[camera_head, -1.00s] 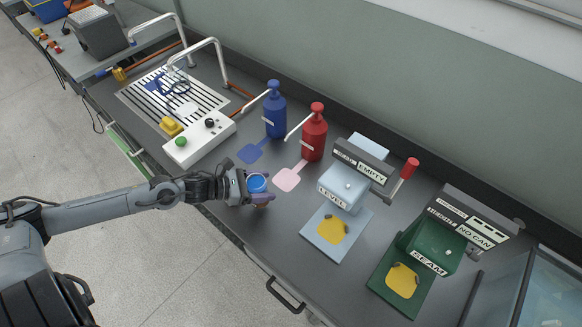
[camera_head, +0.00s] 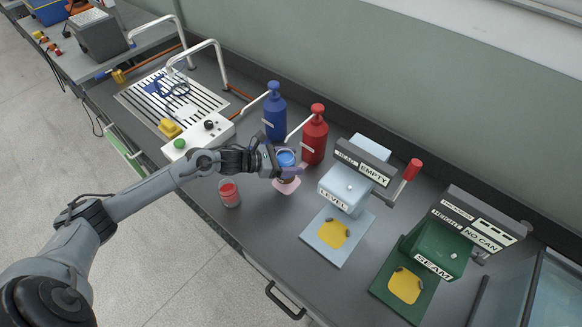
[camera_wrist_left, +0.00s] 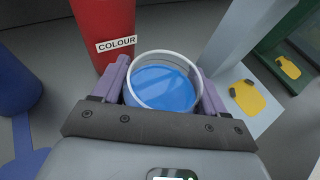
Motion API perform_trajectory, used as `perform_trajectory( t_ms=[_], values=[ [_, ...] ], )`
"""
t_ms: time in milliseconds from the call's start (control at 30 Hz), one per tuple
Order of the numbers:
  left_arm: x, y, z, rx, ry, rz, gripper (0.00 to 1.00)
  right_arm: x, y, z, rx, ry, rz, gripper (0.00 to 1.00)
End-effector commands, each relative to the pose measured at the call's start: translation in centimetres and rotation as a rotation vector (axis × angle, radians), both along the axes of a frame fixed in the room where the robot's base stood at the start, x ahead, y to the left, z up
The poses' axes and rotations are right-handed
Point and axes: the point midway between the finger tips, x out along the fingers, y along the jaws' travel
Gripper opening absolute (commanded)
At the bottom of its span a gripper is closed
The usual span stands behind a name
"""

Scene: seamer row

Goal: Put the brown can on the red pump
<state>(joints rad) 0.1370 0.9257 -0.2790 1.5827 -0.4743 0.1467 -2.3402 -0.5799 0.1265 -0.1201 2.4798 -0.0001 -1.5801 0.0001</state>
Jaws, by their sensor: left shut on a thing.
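My left gripper (camera_head: 283,169) is shut on an open can (camera_head: 286,157) with blue contents, with a purple finger on each side. The can also shows in the left wrist view (camera_wrist_left: 162,82), pale rim up and roughly upright. Its side is mostly hidden by the fingers, so I cannot clearly tell that it is brown. The red pump (camera_head: 314,138) stands just behind and to the right of the can; its COLOUR label shows in the wrist view (camera_wrist_left: 107,35). The can is over the pump's pink pad (camera_head: 288,187), which it partly hides. I cannot tell whether it touches the pad.
A can with red contents (camera_head: 229,193) stands on the bench left of the pad. The blue pump (camera_head: 275,112) is left of the red one. The LEVEL machine (camera_head: 345,188) and green SEAM machine (camera_head: 433,252) stand to the right. The front bench edge is near the red-filled can.

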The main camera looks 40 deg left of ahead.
Motion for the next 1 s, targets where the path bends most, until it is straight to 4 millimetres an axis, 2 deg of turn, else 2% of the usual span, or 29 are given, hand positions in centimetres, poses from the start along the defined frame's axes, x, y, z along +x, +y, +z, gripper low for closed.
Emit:
perform_trajectory(
  t_ms=[33, 200, 300, 767, 800, 933, 1000],
  values=[
    [0.5, 0.0, 0.2, -0.001, -0.005, 0.002, 0.29, 0.0, 0.0, -0.1, 0.000, 0.000, 0.000, 0.00],
    [0.4, 0.0, -2.3, -0.002, -0.001, 0.002, 0.29, 0.0, 0.0, -0.2, 0.000, -0.001, 0.000, 0.00],
    [0.4, -0.1, -3.1, -0.002, -0.002, 0.000, 0.29, 0.0, 0.0, -0.2, 0.002, -0.002, -0.001, 0.00],
    [0.4, 0.0, -3.7, 0.000, -0.004, 0.000, 0.29, 0.1, 0.2, -0.6, 0.011, -0.001, -0.006, 0.00],
    [0.3, 0.0, -3.7, 0.000, -0.001, 0.000, 0.77, 0.0, 0.3, -0.5, 0.011, 0.000, -0.007, 0.00],
    [0.3, 0.0, -3.7, 0.000, -0.001, 0.000, 0.97, 0.0, 0.3, -0.5, 0.011, 0.000, -0.007, 0.00],
    [0.3, 0.0, -3.7, 0.000, -0.001, 0.000, 0.98, 0.0, 0.2, -0.5, 0.011, 0.000, -0.006, 0.00]
  ],
)
